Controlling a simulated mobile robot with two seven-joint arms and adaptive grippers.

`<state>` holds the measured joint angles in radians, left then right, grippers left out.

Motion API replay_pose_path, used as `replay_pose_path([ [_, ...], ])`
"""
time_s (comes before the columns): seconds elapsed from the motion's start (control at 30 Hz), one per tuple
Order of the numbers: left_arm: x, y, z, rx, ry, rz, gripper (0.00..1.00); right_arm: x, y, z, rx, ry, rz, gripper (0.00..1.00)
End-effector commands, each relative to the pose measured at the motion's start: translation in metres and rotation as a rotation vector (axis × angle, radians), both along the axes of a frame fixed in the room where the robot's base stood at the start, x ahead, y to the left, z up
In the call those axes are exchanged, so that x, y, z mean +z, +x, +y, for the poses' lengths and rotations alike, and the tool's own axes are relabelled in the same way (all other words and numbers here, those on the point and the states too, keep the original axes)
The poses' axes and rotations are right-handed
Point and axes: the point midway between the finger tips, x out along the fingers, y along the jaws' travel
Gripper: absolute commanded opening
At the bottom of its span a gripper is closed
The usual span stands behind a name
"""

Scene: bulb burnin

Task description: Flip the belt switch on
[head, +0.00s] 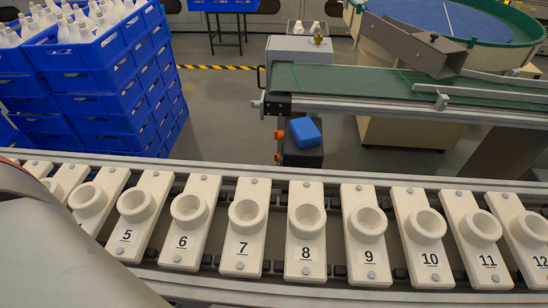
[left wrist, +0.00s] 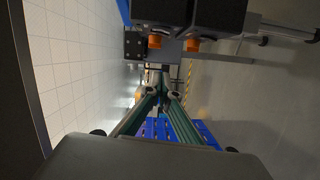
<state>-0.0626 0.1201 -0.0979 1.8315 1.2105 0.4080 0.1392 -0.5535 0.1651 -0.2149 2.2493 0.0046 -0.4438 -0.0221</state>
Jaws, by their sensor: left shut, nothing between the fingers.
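The green belt conveyor (head: 400,84) runs across the upper right of the head view. Below its left end is a black box with two orange knobs (head: 278,146) on its left side and a blue block (head: 305,132) on top. In the left wrist view, dark boxes with orange knobs (left wrist: 192,45) show at the top. Which part is the belt switch, and its position, I cannot tell. My left gripper (left wrist: 163,92) is shut and empty, its fingertips below the knobs in that picture; contact is not visible. The head view shows only my left arm at lower left. My right gripper is not in view.
A line of numbered white holders (head: 306,225) on a rail (head: 340,182) crosses the foreground. Stacked blue crates (head: 110,85) with white bulbs stand at the left. A round blue table (head: 440,18) with a green rim is at the upper right. Grey floor (head: 225,110) is open between.

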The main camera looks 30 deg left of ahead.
Motion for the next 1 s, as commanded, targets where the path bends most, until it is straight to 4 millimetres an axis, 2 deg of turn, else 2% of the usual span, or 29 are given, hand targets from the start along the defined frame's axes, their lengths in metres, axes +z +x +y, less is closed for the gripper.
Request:
replay_pose_path([
  [0.27, 0.0, 0.009, 0.002, 0.001, 0.0, -0.001, 0.0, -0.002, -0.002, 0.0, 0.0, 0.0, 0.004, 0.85],
  [0.37, -0.001, 0.022, 0.004, 0.001, -0.001, -0.001, 0.0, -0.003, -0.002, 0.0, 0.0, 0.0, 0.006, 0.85],
  [0.77, -0.004, 0.097, 0.02, 0.001, -0.001, 0.001, 0.0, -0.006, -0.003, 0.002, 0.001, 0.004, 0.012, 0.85],
  [0.87, -0.009, 0.104, 0.007, 0.0, -0.004, 0.004, 0.0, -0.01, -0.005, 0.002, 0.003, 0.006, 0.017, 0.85],
  [1.0, -0.011, 0.11, -0.007, 0.0, -0.002, 0.004, 0.0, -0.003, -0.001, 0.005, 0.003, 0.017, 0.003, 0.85],
])
